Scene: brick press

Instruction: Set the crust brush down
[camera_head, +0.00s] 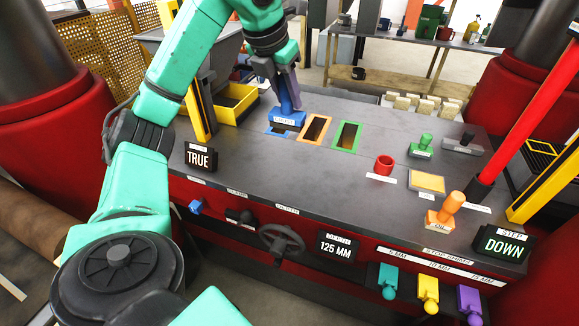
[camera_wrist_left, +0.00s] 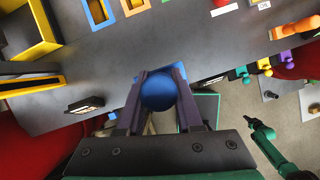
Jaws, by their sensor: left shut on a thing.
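The blue crust brush (camera_head: 287,116) has a round handle and a pale label on its block. My left gripper (camera_head: 287,88) is shut on its handle and holds it upright at the back of the bench. In the left wrist view the blue knob (camera_wrist_left: 158,91) sits between the two fingers (camera_wrist_left: 158,100). In the wrist view this blue frame (camera_wrist_left: 97,12) lies off to the upper left of the brush. My right gripper is not in view.
Orange-framed (camera_head: 315,130) and green-framed (camera_head: 347,136) slots lie right of the brush. A yellow bin (camera_head: 234,103) is at the left. The bench's middle front is clear.

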